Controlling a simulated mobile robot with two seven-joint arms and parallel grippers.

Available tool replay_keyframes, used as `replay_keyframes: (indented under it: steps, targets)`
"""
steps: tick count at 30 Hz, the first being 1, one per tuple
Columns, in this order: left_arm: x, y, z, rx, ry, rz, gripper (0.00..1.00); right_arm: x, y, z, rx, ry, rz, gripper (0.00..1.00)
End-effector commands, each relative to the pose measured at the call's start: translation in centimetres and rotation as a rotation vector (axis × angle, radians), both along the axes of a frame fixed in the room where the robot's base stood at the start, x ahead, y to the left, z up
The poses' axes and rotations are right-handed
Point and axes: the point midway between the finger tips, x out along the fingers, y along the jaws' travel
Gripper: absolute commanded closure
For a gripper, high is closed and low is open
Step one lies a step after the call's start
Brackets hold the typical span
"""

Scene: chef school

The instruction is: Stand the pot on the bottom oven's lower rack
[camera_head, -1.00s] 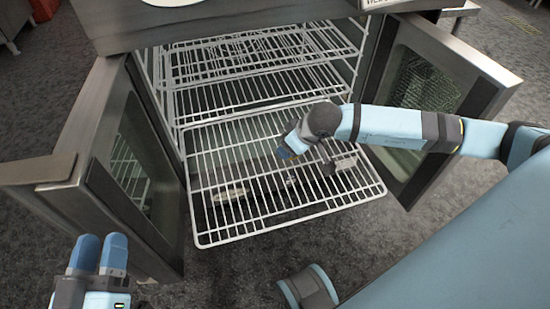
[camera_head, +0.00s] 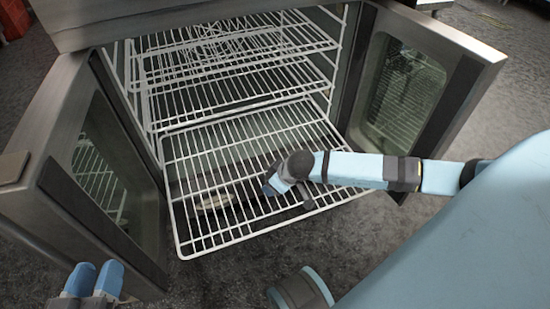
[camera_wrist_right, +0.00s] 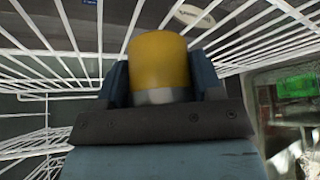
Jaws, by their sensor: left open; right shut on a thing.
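My right gripper (camera_head: 270,187) hangs at the pulled-out lowest wire rack (camera_head: 215,240), near its middle. In the right wrist view it is shut on a smooth yellow thing (camera_wrist_right: 160,62) with a grey lower band, with a finger on each side. I cannot tell whether this is the pot, or whether it touches the rack; the wrist hides it in the head view. No other pot is clearly visible. My left gripper (camera_head: 92,280) is open and empty at the lower left, outside the oven, its blue fingers close together.
The oven's left door (camera_head: 60,185) and right door (camera_head: 450,85) stand open on both sides of the rack. More wire racks (camera_head: 235,90) fill the oven above and behind. A pale oval thing (camera_head: 213,202) shows through the bars. Most of the lowest rack looks bare.

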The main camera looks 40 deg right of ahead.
Motion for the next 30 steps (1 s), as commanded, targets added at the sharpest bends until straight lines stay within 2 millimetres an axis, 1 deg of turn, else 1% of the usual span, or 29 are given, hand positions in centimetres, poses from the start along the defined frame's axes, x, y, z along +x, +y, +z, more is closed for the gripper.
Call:
replay_keyframes:
  steps: [1,2,9,14,15,17,18,26,30]
  targets:
    - [0.1,0.0,-0.5,0.008,-0.003,-0.002,0.57,0.0,0.1,-1.1,0.001,0.000,-0.002,0.68]
    - [0.2,0.1,-0.5,0.012,-0.005,-0.004,0.57,0.0,0.1,-1.3,0.000,0.000,-0.001,0.68]
    - [0.2,0.1,-0.3,0.015,-0.005,-0.004,0.57,0.0,0.0,-1.3,0.000,-0.001,0.000,0.68]
    - [0.2,0.1,-0.7,0.020,-0.013,-0.002,0.57,0.0,0.0,-1.8,-0.001,-0.001,0.000,0.68]
    - [0.3,0.1,-0.4,0.022,-0.017,-0.003,0.57,0.0,0.0,-1.6,-0.001,0.000,0.000,0.31]
    - [0.3,0.1,-0.4,0.023,-0.018,-0.003,0.57,0.0,0.0,-1.6,0.000,0.000,0.000,0.17]
    - [0.3,0.1,-0.4,0.023,-0.018,-0.003,0.57,0.0,0.0,-1.6,0.000,0.000,0.000,0.14]
    - [0.2,0.1,-0.1,0.021,-0.021,-0.004,0.57,0.0,0.0,-1.5,0.000,0.000,0.000,0.14]
    - [0.2,0.1,0.4,0.013,-0.011,-0.005,0.57,-0.3,-0.2,-0.4,-0.002,-0.001,0.001,0.14]
